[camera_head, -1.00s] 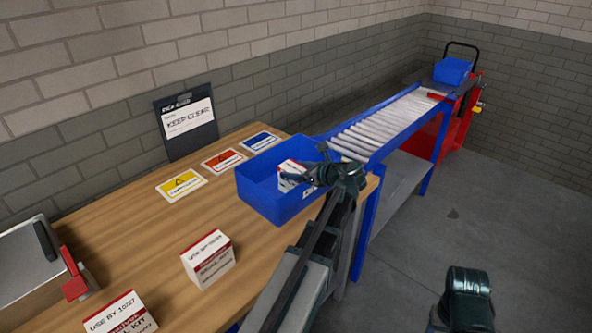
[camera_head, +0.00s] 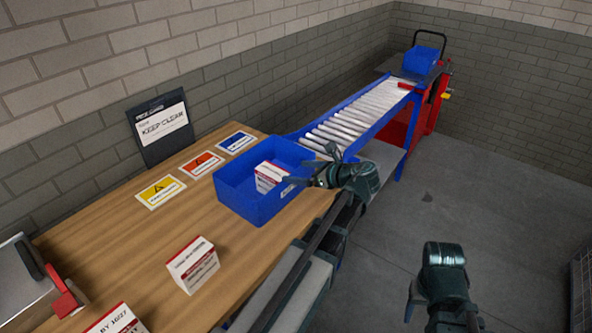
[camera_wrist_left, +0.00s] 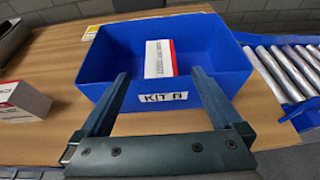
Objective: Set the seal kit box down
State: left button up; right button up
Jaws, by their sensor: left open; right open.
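The seal kit box (camera_head: 268,176), white with a red band, sits inside the blue bin (camera_head: 234,204) on the wooden table. In the left wrist view the box (camera_wrist_left: 160,57) lies on the floor of the bin (camera_wrist_left: 110,84), whose front label reads KIT with a partly unclear mark. My left gripper (camera_head: 308,170) is open and empty beside the bin's right side; in the left wrist view its two fingers (camera_wrist_left: 160,95) are spread wide, with the box beyond them. My right gripper (camera_head: 412,302) is low at the right, over the floor, away from the table.
Two more white-and-red boxes stand on the table (camera_head: 118,232), one at the middle (camera_head: 192,265) and one at the front edge (camera_head: 118,320). Yellow, red and blue cards lie behind the bin. A roller conveyor (camera_head: 360,115) runs to another blue bin (camera_head: 420,60).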

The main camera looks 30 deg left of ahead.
pick_arm(q)
jog(key=s+d+f+n+h, duration=0.4)
jog(key=s+d+n, duration=0.1)
jog(key=d, duration=0.5)
jog(key=s+d+f+n+g+h, duration=0.1)
jog(key=s+d+f+n+h, duration=0.3)
jog(key=d, duration=0.7)
jog(key=s+d+f+n+h, duration=0.4)
jog(key=s+d, duration=0.4)
jog(key=d, duration=0.3)
jog(key=f+n, duration=0.1)
jog(key=n, duration=0.1)
jog(key=shift+f+n+g, duration=0.25)
jog(key=shift+n+g, duration=0.05)
jog(key=shift+g, duration=0.1)
